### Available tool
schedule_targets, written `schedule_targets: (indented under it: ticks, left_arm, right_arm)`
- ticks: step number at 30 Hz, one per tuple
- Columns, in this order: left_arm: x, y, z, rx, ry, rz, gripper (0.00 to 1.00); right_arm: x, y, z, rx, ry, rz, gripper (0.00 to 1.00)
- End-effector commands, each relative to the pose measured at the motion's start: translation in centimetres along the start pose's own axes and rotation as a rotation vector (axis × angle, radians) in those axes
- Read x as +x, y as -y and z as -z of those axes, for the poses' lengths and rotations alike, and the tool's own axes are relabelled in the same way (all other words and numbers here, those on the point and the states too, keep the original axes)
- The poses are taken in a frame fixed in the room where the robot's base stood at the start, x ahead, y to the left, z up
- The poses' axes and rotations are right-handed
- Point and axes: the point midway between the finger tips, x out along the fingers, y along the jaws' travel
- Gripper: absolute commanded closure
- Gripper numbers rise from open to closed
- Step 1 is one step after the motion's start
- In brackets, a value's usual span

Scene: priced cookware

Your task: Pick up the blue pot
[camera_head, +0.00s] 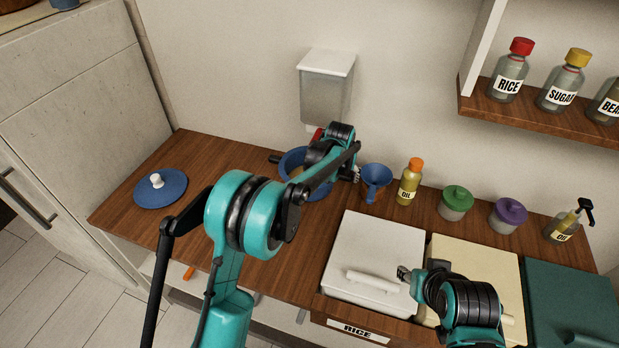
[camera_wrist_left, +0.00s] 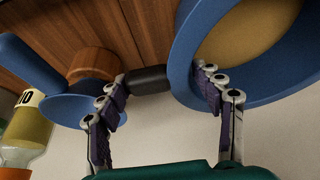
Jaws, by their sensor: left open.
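The blue pot (camera_head: 320,191) stands on the wooden counter near the wall, with a dark handle (camera_head: 275,158) on its left. My left gripper (camera_head: 357,172) is over the pot's right side and hides part of it. In the left wrist view, the pot (camera_wrist_left: 185,62) fills the upper right. My left gripper (camera_wrist_left: 161,75) is open there, its fingers on either side of the black handle (camera_wrist_left: 148,79); one finger overlaps the pot's rim. Whether they touch it is unclear. My right gripper (camera_head: 405,273) is above the white bin lid, by its handle; its opening is unclear.
A blue funnel-shaped item (camera_head: 376,175) stands just right of the pot, close to my left gripper. An oil bottle (camera_head: 409,185), a green-lidded jar (camera_head: 456,203) and a purple-lidded jar (camera_head: 508,216) stand farther right. A blue lid (camera_head: 160,189) lies at left.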

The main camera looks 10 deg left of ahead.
Motion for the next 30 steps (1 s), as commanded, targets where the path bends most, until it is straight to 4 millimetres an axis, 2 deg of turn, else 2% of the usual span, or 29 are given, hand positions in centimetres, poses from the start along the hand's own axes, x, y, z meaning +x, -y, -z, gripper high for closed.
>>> schedule_targets:
  ticks: [2,9,10,20,30]
  left_arm:
    - [-0.1,0.0,0.0,0.0,0.0,0.0,0.33]
    - [-0.1,0.0,0.0,0.0,0.0,0.0,0.97]
    - [-0.2,0.0,0.1,0.001,-0.001,0.001,0.99]
    - [-0.3,0.0,0.1,0.001,-0.001,0.001,0.99]
    - [-2.1,0.0,0.4,0.001,-0.001,0.001,0.99]
  right_arm:
    - [-0.1,0.0,0.1,0.0,0.0,0.0,0.6]
    - [-0.1,0.0,0.1,0.0,0.0,0.0,0.6]
    - [-0.1,0.0,0.1,0.0,0.0,0.0,0.6]
    - [-0.2,0.0,0.1,0.0,0.0,0.0,0.6]
    - [-1.1,0.0,0.8,0.0,0.0,0.0,0.6]
